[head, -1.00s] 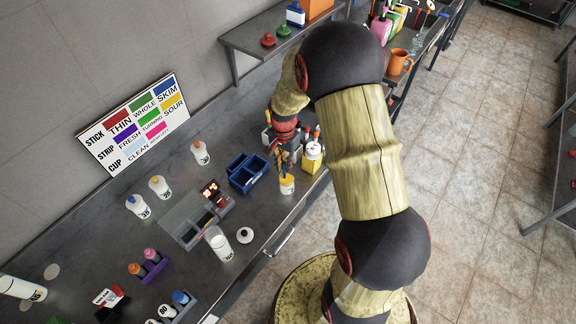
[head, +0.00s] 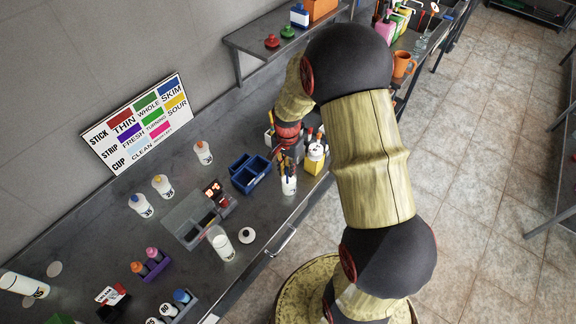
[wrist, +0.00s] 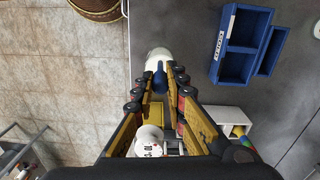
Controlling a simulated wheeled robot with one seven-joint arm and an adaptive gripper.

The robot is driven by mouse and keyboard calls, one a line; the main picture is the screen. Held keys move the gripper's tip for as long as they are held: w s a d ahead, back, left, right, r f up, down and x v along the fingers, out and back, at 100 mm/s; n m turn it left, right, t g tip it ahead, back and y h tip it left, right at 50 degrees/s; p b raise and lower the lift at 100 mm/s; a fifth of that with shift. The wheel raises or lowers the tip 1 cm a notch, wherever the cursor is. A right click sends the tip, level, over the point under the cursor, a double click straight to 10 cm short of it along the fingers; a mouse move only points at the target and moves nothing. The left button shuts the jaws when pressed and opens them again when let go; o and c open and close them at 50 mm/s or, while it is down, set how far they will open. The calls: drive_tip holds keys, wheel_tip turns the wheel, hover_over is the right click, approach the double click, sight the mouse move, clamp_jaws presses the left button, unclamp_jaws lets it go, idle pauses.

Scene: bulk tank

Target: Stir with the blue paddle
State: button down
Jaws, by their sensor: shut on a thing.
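My gripper (head: 287,158) is at the bench's front edge, just above a white numbered container (head: 289,186). In the wrist view my gripper (wrist: 160,90) has its fingers closed around the blue paddle (wrist: 159,77), of which a short blue top shows. The white container (wrist: 158,55) lies just beyond and beneath the blue piece. The paddle's lower end is hidden, and I cannot tell how deep it reaches into the container.
A grey tray (head: 190,216), a white jar (head: 220,243) and several small bottles are farther left. A colour chart (head: 138,123) leans on the wall.

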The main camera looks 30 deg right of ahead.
drive_tip(key=shift+w+d, duration=0.3)
drive_tip(key=shift+d, duration=0.2)
drive_tip(key=shift+r, duration=0.1)
wheel_tip(320, 180, up, 11)
drive_tip(key=p, duration=0.7)
drive_tip(key=shift+r, duration=0.15)
idle(0.4)
idle(0.4)
